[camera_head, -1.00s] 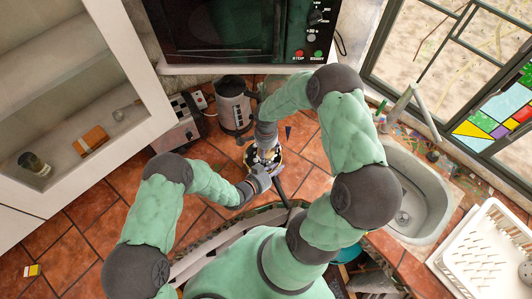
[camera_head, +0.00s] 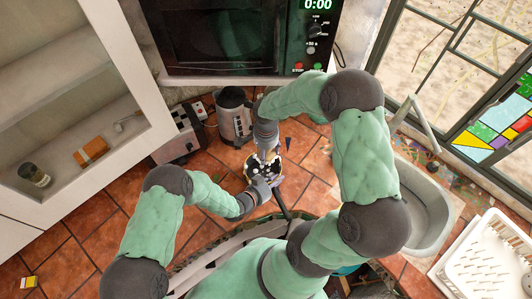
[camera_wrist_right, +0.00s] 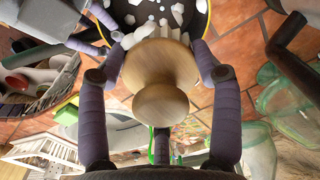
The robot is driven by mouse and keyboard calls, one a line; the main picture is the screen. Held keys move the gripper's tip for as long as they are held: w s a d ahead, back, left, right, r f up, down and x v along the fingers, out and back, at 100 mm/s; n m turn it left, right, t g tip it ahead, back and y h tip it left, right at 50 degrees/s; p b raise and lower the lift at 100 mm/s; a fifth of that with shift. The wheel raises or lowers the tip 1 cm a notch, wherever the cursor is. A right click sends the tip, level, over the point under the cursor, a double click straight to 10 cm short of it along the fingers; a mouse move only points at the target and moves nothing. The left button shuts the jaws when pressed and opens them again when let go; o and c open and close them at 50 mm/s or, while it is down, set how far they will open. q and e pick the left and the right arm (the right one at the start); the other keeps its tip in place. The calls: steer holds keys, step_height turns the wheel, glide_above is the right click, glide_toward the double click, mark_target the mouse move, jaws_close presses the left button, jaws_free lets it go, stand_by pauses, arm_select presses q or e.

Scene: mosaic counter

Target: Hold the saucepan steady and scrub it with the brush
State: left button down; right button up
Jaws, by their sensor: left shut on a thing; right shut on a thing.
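The saucepan (camera_head: 252,163) is dark, with white bits inside, on the tiled counter. Its dark handle (camera_head: 283,204) points toward my body. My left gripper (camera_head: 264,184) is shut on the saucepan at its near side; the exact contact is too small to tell. My right gripper (camera_head: 266,150) is over the pan from above. In the right wrist view, my right gripper (camera_wrist_right: 160,52) is shut on the brush (camera_wrist_right: 160,102), which has a round pale wooden knob. The saucepan (camera_wrist_right: 198,22) shows behind it with white lumps.
A kettle (camera_head: 235,113) and a checkered toaster-like box (camera_head: 178,142) stand behind to the left. The microwave (camera_head: 240,35) is at the back. The sink (camera_head: 432,200) and a white rack (camera_head: 490,255) are to the right. Counter tiles left of the pan are clear.

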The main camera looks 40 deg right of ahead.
arm_select(q)
steer(key=shift+w+r, duration=0.1)
steer(key=c, duration=1.2)
jaws_free()
steer(key=shift+o, duration=0.2)
steer(key=v, duration=1.2)
